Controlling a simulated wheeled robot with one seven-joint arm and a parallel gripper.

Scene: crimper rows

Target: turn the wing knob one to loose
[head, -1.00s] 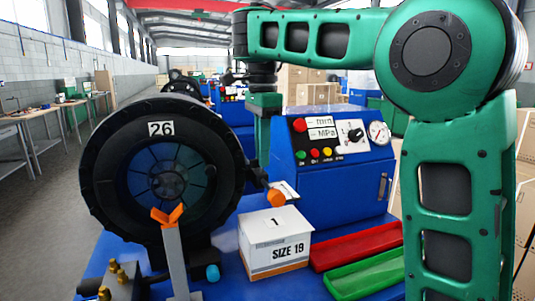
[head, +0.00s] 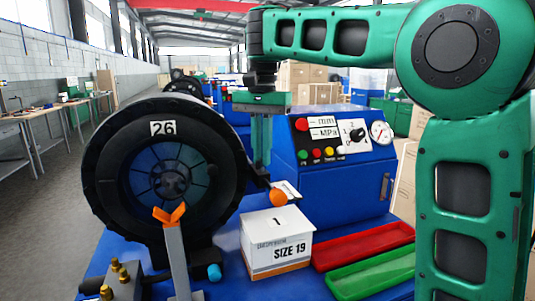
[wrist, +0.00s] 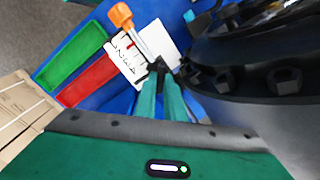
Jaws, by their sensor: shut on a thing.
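The wing knob one appears to be the dark piece (wrist: 157,71) at my fingertips in the wrist view. A pale shaft runs from beside it to an orange end (wrist: 121,15). In the head view the orange end (head: 278,197) sticks out at the right of the big black ring (head: 112,215). My gripper (head: 262,160) points down behind the ring's right edge. Its green fingers are closed together on the dark piece. The ring hides the fingertips in the head view.
A white box marked SIZE 19 (head: 275,246) stands in front of the orange end. A red tray (head: 365,244) and a green tray (head: 372,277) lie to its right. A blue control cabinet (head: 335,185) stands behind. An orange-topped grey post (head: 175,250) stands before the ring.

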